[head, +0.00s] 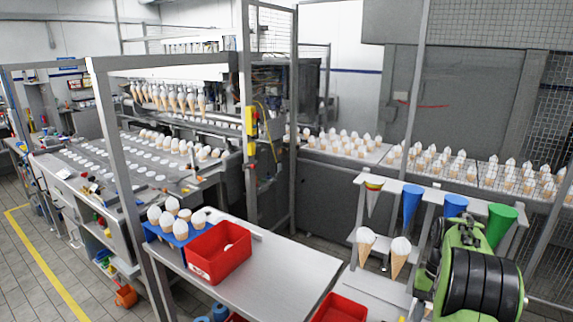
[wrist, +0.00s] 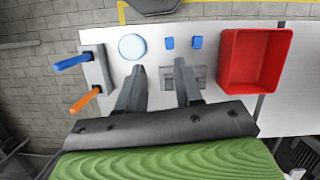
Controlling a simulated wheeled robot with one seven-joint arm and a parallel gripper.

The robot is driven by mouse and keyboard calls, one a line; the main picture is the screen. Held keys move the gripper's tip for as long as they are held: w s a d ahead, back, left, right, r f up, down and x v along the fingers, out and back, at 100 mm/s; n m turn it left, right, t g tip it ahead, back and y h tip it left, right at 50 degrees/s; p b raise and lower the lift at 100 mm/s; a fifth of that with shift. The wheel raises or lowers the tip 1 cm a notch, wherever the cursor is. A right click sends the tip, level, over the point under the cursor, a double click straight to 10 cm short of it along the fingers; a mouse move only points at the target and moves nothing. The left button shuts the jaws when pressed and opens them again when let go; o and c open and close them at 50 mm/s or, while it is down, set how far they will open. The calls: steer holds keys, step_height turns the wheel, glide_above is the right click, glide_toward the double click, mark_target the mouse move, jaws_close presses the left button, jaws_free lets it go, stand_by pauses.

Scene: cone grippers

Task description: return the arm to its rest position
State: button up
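My arm (head: 478,275) shows in the head view as a green and black body at the lower right, in front of the cone rack. My gripper is out of sight there. In the wrist view my gripper (wrist: 160,72) has its two dark fingers apart, with nothing seen held between them. The fingers show over a white table top (wrist: 215,38), and a small grey metal piece (wrist: 198,76) shows partly behind the right finger. How high the fingers are above the table I cannot tell.
In the wrist view a red bin (wrist: 256,60) is at right; a grey bracket (wrist: 95,68) with blue and orange rods is at left. In the head view a rack (head: 385,190) holds cones beside my arm. A red bin (head: 219,252) and blue cone tray (head: 180,238) sit on a table.

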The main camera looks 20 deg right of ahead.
steer(key=s+a+r+n+t+h, duration=0.1)
steer(key=a+r+n, duration=0.1)
steer(key=a+r, duration=0.45)
steer(key=a+r+n+t+h, duration=0.15)
steer(key=a+r, duration=0.25)
steer(key=a, duration=0.5)
steer(key=s+a+r+n+t, duration=0.1)
steer(key=s+a+n+t, duration=0.3)
steer(key=s+a, duration=0.9)
steer(key=shift+s+n+t, duration=0.35)
steer(key=shift+s+t, duration=0.1)
steer(key=shift+t, duration=0.2)
